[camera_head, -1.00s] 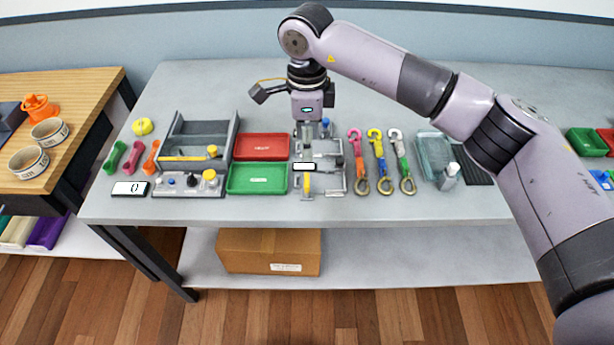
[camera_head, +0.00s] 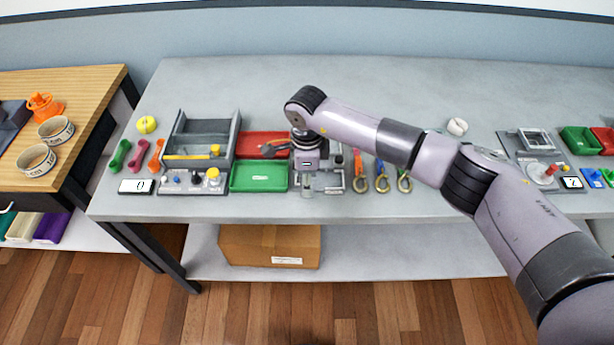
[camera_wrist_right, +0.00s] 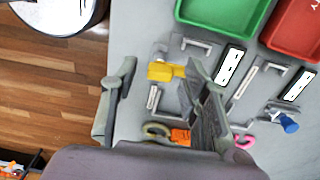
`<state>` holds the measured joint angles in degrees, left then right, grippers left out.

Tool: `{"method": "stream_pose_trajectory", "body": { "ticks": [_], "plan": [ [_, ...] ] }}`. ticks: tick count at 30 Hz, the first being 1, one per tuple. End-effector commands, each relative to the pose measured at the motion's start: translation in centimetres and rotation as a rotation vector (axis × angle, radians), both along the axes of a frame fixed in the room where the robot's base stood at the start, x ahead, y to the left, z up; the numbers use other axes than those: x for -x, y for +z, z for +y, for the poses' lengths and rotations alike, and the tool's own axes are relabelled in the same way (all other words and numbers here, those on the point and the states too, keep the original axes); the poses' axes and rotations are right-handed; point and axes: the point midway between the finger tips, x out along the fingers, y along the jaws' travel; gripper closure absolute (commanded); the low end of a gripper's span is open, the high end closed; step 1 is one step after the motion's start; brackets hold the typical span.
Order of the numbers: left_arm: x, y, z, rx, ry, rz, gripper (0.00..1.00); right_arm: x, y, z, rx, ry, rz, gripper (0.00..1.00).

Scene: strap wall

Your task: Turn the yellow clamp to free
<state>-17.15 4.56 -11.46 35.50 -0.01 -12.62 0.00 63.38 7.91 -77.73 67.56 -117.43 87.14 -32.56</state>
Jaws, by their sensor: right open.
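The yellow clamp (camera_wrist_right: 165,71) shows in the right wrist view as a short yellow handle on a grey fixture plate (camera_wrist_right: 185,48). In the head view my right gripper hides it. My right gripper (camera_wrist_right: 158,98) is open, with one finger on each side of the space by the yellow handle. I cannot tell whether a finger touches it. In the head view the right gripper (camera_head: 307,186) points down over the fixture. A blue clamp knob (camera_wrist_right: 288,122) sits farther along the fixture. My left gripper is not in view.
The green tray (camera_head: 258,177) and red tray (camera_head: 255,143) lie left of the fixture. Hook straps with brass rings (camera_head: 382,184) lie close on its right. A grey box (camera_head: 207,128) stands farther left. The table's front edge is near the gripper.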

Motion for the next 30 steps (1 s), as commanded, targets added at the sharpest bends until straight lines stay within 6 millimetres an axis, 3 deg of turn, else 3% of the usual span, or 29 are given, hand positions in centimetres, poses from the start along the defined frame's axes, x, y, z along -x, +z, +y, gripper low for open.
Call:
{"method": "stream_pose_trajectory", "body": {
  "ticks": [2,20,30],
  "plan": [
    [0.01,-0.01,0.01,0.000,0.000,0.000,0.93,0.01,0.00,0.01,0.000,0.000,0.000,0.59],
    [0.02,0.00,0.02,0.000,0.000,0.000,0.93,-0.01,0.05,-0.01,0.000,-0.001,0.000,0.99],
    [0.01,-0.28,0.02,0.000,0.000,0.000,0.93,-0.03,-0.03,-0.02,0.000,-0.019,-0.001,1.00]
  ]
}}
